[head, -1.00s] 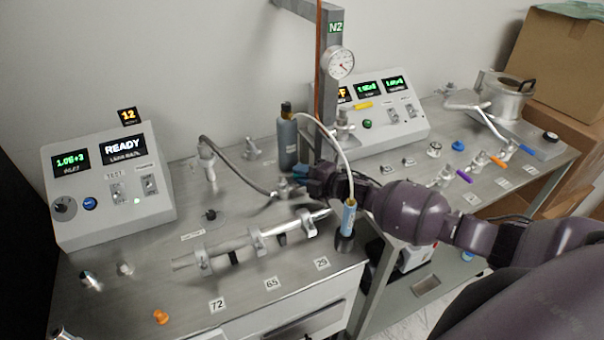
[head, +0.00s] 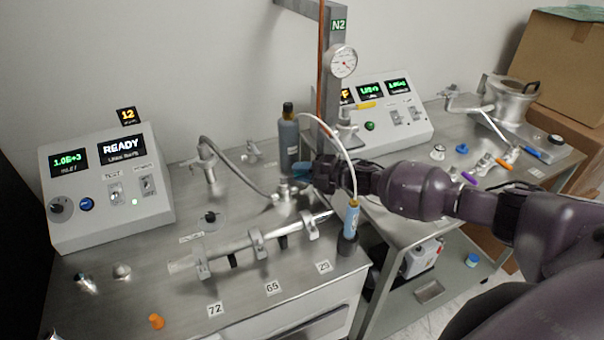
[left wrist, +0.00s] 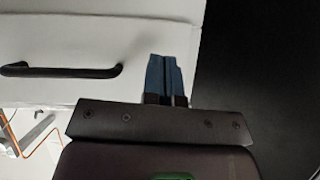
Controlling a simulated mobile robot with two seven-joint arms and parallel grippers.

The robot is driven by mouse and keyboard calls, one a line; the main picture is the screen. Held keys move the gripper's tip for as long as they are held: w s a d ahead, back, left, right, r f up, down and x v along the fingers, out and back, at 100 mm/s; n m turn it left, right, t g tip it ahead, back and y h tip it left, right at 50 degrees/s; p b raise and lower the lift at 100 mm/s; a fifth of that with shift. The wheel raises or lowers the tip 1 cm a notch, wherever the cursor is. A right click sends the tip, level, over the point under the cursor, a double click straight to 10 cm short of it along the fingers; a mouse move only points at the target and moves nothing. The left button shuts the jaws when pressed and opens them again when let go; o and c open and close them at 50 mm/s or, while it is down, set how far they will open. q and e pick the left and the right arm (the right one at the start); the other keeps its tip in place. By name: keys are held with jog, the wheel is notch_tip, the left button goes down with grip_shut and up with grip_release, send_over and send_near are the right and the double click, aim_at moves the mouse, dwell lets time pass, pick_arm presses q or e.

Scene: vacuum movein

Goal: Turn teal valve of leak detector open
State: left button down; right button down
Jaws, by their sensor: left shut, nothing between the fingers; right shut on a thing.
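My right gripper (head: 306,171) reaches in from the right to the back middle of the left bench. Its blue fingertips are shut on a small part, which I take to be the teal valve handle; the fingers hide most of it. A metal valve fitting (head: 287,192) with a grey hose stands just below and left of the fingertips. The leak detector box (head: 105,185), with a READY screen, stands at the left of the bench. My left gripper (left wrist: 166,78) shows in the left wrist view, its blue fingers shut and empty in front of a white drawer.
A dark gas bottle (head: 288,142) stands close behind my right gripper. A light blue bottle (head: 352,219) with a white tube stands in front of it. A clamped metal tube (head: 245,245) lies across the bench. The drawer has a black handle (left wrist: 62,70).

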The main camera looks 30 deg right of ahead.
jog(key=c, duration=1.1)
grip_release()
jog(key=v, duration=1)
jog(key=shift+s+d, duration=0.25)
jog(key=shift+s, duration=0.05)
